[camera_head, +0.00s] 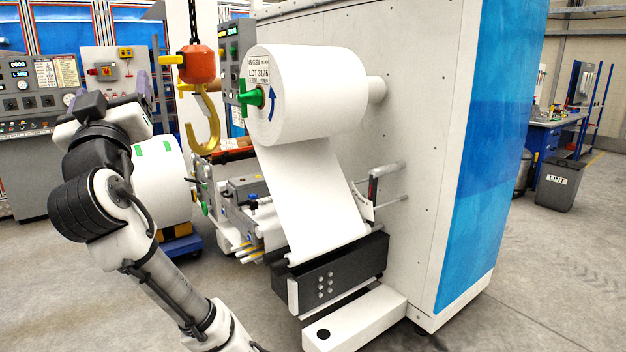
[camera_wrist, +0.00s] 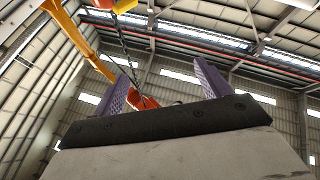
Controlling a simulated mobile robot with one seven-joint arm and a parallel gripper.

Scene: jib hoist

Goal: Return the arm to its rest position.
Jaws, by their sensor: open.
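My arm (camera_head: 97,205) shows at the left of the head view. It rises from the bottom edge and bends at dark joints, in front of a white roll and the left machine. My gripper (camera_wrist: 160,72) is seen in the wrist view with its two purple fingers apart and nothing between them that it grips. The fingers point up toward the roof. The hook carries nothing.
A large white roll (camera_head: 318,95) sits on the machine's spindle, its sheet running down to a black box (camera_head: 335,270). A white roll (camera_head: 162,185) stands on a blue base behind my arm. A control panel (camera_head: 40,80) is far left. Open floor (camera_head: 545,270) lies right.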

